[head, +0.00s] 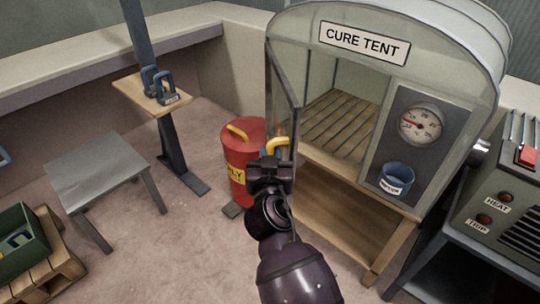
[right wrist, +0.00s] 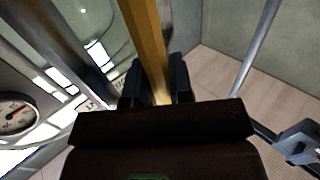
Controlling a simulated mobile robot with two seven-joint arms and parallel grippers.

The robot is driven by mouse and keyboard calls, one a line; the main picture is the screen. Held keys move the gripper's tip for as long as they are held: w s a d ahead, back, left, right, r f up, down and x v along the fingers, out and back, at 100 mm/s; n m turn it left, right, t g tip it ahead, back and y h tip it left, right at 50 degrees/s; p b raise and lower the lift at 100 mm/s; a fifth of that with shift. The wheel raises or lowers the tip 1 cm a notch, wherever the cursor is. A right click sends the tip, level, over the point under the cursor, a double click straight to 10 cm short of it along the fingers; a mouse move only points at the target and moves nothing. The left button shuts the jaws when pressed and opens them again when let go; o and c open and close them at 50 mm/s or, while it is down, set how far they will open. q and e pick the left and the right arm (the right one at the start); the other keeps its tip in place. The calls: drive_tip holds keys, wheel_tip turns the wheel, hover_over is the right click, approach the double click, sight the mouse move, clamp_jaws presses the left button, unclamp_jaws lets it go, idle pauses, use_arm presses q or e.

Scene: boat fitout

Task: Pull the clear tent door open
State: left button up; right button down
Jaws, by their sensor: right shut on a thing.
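The cure tent (head: 455,75) stands at the right of the head view, with a slatted wooden floor (head: 340,125) inside. Its clear door (head: 284,85) is swung outward at the left of the opening and shows nearly edge-on. My right gripper (head: 270,160) is shut on the door's yellow handle (head: 277,145). In the right wrist view the yellow handle (right wrist: 145,40) runs between the two dark fingers of the right gripper (right wrist: 160,85). My left gripper is not in view.
A red bin (head: 238,160) stands just left of the door and gripper. A heater box (head: 500,195) is at right.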

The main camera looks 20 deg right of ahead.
drive_tip(key=c, duration=1.3)
unclamp_jaws()
drive_tip(key=shift+d, duration=0.1)
